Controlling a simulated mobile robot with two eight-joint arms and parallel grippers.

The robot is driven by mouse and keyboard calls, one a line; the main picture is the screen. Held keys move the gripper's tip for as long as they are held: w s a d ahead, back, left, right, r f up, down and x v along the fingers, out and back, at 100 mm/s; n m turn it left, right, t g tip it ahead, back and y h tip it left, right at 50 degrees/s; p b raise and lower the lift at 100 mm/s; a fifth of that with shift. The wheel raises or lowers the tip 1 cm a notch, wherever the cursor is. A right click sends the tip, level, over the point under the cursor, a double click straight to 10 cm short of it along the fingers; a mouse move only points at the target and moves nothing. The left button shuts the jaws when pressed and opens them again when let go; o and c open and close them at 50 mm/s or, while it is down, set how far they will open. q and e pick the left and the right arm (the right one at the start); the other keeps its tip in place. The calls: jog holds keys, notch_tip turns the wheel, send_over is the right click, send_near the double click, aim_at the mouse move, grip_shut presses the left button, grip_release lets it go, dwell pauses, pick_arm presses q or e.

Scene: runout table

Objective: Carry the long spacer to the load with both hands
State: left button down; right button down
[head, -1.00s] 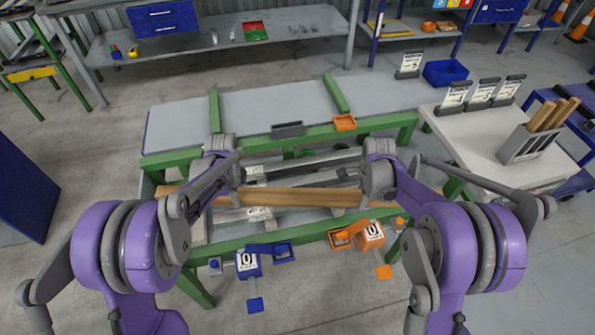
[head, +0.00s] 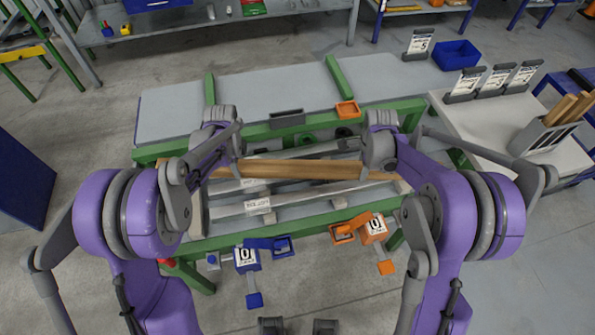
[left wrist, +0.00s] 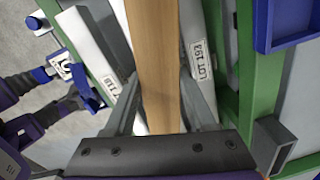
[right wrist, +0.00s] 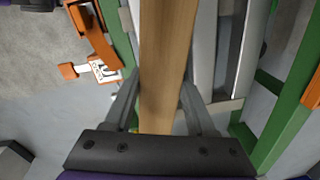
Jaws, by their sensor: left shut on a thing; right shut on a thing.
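The long spacer (head: 300,169) is a brown wooden bar held level across the green frame, above the load of pale metal bars (head: 235,210). My left gripper (head: 236,175) is shut on the spacer near its left part. My right gripper (head: 366,174) is shut on it near its right part. In the left wrist view the spacer (left wrist: 153,55) runs between the fingers, with bars labelled LOT (left wrist: 201,65) on both sides below. In the right wrist view the spacer (right wrist: 167,60) also lies between the fingers. Its gap above the bars cannot be judged.
The green frame's front rail (head: 310,222) carries a blue clamp-like device (head: 246,259) and an orange one (head: 375,228). A grey tray (head: 287,118) and an orange tray (head: 348,110) sit on the far rail. A side table (head: 490,125) stands at right with a bin of wooden sticks (head: 548,135).

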pick_arm(q)
jog(key=shift+w+f, duration=0.1)
pick_arm(e)
jog(key=shift+w+f, duration=0.1)
jog(key=shift+f, duration=0.05)
